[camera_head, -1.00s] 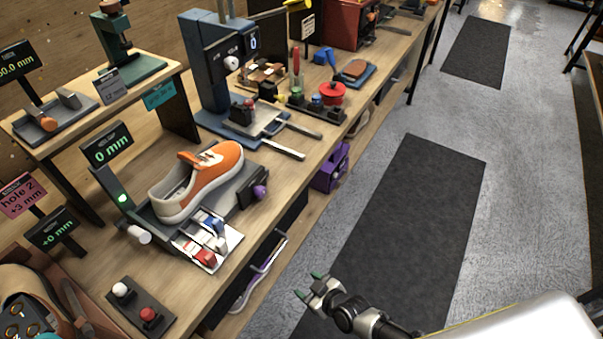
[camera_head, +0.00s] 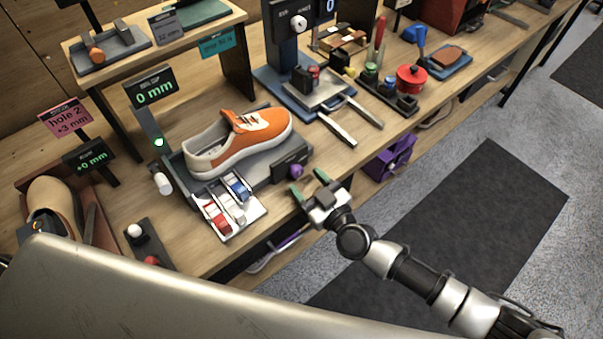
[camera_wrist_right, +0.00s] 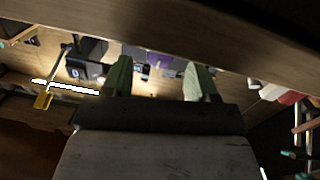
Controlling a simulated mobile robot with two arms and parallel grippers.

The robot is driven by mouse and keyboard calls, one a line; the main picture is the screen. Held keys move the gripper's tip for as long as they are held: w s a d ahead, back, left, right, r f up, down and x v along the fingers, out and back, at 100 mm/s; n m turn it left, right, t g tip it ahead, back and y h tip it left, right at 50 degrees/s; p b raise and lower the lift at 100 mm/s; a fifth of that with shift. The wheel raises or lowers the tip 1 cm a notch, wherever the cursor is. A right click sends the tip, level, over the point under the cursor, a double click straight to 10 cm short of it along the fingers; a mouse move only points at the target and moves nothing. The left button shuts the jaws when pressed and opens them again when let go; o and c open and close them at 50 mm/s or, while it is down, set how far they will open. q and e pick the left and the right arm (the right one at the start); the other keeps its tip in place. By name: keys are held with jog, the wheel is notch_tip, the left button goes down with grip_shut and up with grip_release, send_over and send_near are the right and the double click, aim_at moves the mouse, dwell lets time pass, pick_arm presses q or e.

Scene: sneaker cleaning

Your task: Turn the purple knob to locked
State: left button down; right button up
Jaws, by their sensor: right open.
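The purple knob (camera_head: 296,171) sits on a dark block (camera_head: 287,161) at the front right of the grey fixture. An orange and white sneaker (camera_head: 262,134) lies in that fixture. My right gripper (camera_head: 308,183) is open, with its green-tipped fingers close in front of the knob at the bench's front edge. The gap between fingers and knob is small, and I cannot tell whether they touch. My left gripper does not show.
Blue, white and red levers (camera_head: 228,202) stand left of the knob. A clamp with two metal handles (camera_head: 345,120) lies behind to the right. A purple box (camera_head: 390,157) is below the bench edge. A large pale surface covers the lower left foreground.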

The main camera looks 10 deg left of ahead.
aim_at(299, 174)
jog(key=shift+x, duration=1.55)
jog(key=c, duration=0.9)
jog(key=shift+m, duration=1.4)
jog(key=o, duration=0.9)
jog(key=v, duration=1.1)
